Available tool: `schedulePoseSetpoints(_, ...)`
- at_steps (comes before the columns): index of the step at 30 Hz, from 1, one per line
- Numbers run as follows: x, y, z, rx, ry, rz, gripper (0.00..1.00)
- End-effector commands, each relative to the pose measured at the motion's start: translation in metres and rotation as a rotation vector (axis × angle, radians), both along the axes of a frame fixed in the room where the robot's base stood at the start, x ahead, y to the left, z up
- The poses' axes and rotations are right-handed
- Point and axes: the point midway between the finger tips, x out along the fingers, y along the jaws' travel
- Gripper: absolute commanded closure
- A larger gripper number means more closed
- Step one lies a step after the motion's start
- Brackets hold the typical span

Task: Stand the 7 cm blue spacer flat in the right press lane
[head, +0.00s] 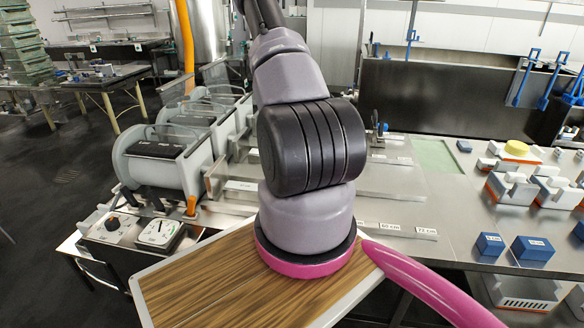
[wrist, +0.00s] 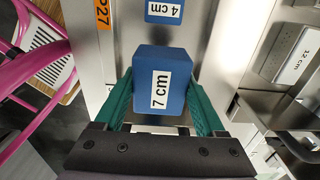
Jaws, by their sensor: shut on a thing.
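The blue spacer (wrist: 160,88), a block with a white "7 cm" label, sits between the green fingers of my gripper (wrist: 160,105) in the wrist view. The fingers are shut on its two sides. A second blue block labelled "4 cm" (wrist: 164,10) lies ahead of it on the steel surface, beyond a small gap. Whether the 7 cm spacer touches the surface below cannot be told. In the head view my arm hides the gripper and the held spacer. Which strip is the right press lane is not clear from these views.
In the wrist view an orange "P27" label (wrist: 103,14) is at upper left and a "12 cm" plate (wrist: 297,55) at right. In the head view, blue blocks (head: 490,244) (head: 532,249) stand on the steel bench, with white-and-orange moulds (head: 512,187) behind. A press with end plates (head: 158,160) stands left.

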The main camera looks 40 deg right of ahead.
Motion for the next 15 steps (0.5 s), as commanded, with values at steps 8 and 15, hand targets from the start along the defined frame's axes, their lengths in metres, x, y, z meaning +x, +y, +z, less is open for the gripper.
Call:
schedulePoseSetpoints(8,-0.001,0.0,-0.035,0.003,0.001,0.0,0.88)
schedulePoseSetpoints(15,-0.001,0.0,-0.064,0.002,0.001,-0.001,0.88)
